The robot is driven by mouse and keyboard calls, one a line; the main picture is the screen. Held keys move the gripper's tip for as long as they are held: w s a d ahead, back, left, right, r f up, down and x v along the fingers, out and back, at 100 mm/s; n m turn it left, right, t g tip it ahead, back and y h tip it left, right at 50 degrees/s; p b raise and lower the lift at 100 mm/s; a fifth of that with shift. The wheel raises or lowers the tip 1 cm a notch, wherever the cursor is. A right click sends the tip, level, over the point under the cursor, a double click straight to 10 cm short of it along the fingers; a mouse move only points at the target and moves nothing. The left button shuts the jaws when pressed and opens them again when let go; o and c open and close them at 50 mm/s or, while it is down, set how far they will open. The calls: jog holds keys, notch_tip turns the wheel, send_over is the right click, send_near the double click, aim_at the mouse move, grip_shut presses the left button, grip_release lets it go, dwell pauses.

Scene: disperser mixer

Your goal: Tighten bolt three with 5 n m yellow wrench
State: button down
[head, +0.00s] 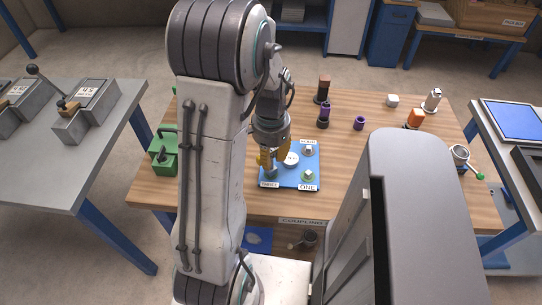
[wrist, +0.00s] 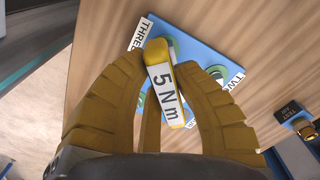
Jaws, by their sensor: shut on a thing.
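My gripper (wrist: 160,72) is shut on the yellow wrench (wrist: 164,88), whose white label reads "5 Nm". The blue plate (wrist: 203,52) lies beyond the fingers, with a "THREE" label (wrist: 141,33) close to the wrench's far end. A green round part shows behind that end, and I cannot tell whether the wrench touches bolt three. In the head view my gripper (head: 268,160) is low over the left side of the blue plate (head: 292,179), above its "THREE" label (head: 269,184). Bolt one (head: 308,176) stands by the "ONE" label. Bolt three is largely hidden.
Bare wood (head: 350,150) lies right of the plate. A grey cabinet-like body rises at front right.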

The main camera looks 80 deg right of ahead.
jog(key=shift+r+p, duration=2.1)
jog(key=shift+r, duration=0.75)
jog(key=shift+s, duration=0.15)
